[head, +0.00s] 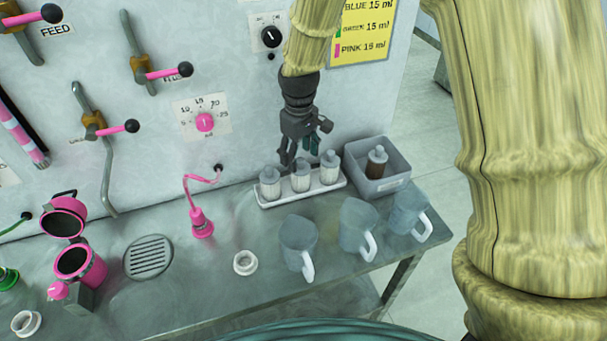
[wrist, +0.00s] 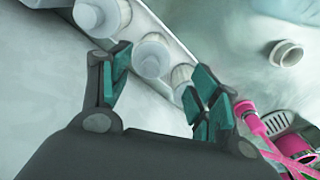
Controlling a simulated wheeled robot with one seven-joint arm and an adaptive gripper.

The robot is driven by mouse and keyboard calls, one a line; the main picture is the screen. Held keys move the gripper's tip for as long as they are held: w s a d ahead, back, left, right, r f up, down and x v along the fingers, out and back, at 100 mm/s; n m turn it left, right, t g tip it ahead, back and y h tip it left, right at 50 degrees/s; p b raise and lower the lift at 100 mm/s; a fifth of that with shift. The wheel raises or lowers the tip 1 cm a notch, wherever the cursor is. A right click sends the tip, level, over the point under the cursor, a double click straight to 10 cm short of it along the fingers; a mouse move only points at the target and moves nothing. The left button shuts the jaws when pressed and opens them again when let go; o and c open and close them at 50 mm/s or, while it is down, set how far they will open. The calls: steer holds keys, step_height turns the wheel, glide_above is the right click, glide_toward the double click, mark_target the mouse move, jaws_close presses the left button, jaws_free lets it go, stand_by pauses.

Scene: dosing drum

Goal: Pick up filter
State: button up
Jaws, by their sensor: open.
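Three filters, white ribbed cylinders with grey caps, stand upright in a white rack (head: 312,193) on the bench: left filter (head: 270,184), middle filter (head: 300,178) and right filter (head: 329,170). My gripper (head: 297,156) hangs pointing down just above and behind the rack, near the middle filter. In the wrist view my gripper (wrist: 160,66) is open and empty. The middle filter (wrist: 152,57) shows beyond the gap between its fingers.
A grey bin (head: 395,180) with a brown-stained filter (head: 376,162) stands right of the rack. Three jugs (head: 298,240) stand in front. A pink nozzle (head: 201,224) hangs to the left, and a white ring (head: 245,263) lies on the bench. The machine wall rises close behind.

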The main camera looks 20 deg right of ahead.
mark_target(301, 161)
steer(key=w+f, duration=0.2)
steer(key=shift+w+a+f, duration=0.1)
steer(key=shift+w+f, duration=0.05)
steer(key=shift+f, duration=0.2)
steer(key=shift+w+f, duration=0.2)
steer(key=shift+w, duration=0.05)
steer(key=shift+s+d+f+p, duration=0.25)
steer(key=shift+s+p, duration=0.15)
steer(key=shift+s, duration=0.1)
steer(key=shift+s+d+f+p, duration=0.15)
steer(key=shift+s+f+p, duration=0.05)
steer(key=shift+s+p, duration=0.25)
steer(key=shift+s+f, duration=0.15)
steer(key=shift+f, duration=0.2)
steer(key=f, duration=0.1)
steer(key=w+f+p, duration=0.1)
steer(key=f, duration=0.1)
steer(key=shift+w, duration=0.1)
steer(key=shift+s+r, duration=0.1)
steer(key=shift+s, duration=0.25)
steer(key=shift+w, duration=0.15)
steer(key=c, duration=0.7)
steer(key=shift+c, duration=0.5)
